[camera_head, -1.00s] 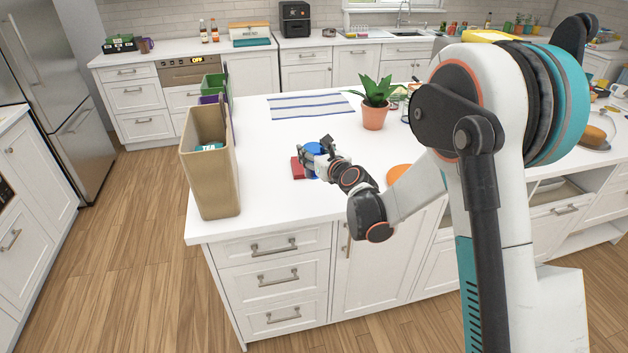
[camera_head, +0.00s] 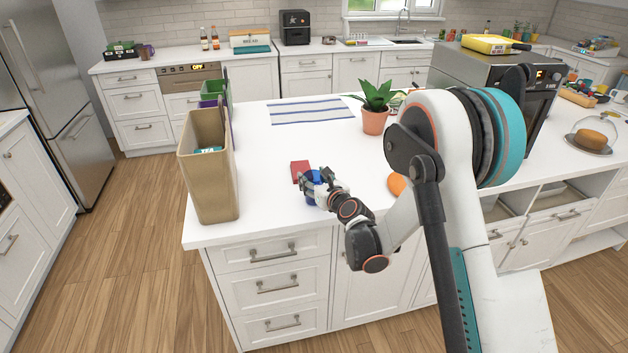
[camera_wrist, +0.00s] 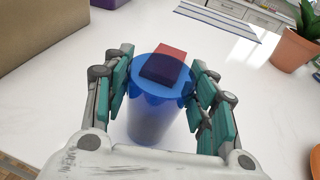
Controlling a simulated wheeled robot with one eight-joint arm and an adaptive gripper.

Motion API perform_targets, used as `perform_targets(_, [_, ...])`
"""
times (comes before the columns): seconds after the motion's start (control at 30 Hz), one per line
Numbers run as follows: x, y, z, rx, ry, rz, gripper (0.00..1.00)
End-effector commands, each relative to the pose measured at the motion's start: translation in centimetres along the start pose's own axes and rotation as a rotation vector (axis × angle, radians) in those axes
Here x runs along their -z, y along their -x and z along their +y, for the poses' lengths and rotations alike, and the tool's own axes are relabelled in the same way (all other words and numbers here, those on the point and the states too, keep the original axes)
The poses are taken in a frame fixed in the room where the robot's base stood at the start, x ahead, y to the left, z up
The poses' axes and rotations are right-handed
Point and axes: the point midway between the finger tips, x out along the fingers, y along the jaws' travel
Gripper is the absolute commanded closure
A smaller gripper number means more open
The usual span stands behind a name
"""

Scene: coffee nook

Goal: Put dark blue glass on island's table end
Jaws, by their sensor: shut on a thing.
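The dark blue glass (camera_wrist: 155,115) stands upright between the two teal finger pads of my gripper (camera_wrist: 166,105) in the wrist view. The fingers are shut on its sides. In the head view the blue glass (camera_head: 313,190) is partly hidden by my gripper (camera_head: 318,188), low over the near end of the white island table (camera_head: 262,200). I cannot tell whether its base touches the top. A red block (camera_head: 299,168) lies on the table just behind the glass; in the wrist view it shows partly through the glass rim (camera_wrist: 172,52).
A tall tan bin (camera_head: 205,175) stands at the table's left edge. A striped cloth (camera_head: 312,110) lies farther back.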

Motion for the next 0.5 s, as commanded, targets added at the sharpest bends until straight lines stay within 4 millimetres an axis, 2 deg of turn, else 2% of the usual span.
perform_targets(0.07, [0.27, -0.06, -0.01, 0.0, 0.0, 0.0, 0.92])
perform_targets(0.1, [0.33, -0.07, 0.0, 0.0, 0.0, 0.0, 0.46])
perform_targets(0.2, [0.22, -0.05, 0.0, 0.0, 0.0, 0.0, 0.28])
perform_targets(0.5, [0.19, -0.05, -0.01, 0.0, 0.0, 0.0, 0.28])
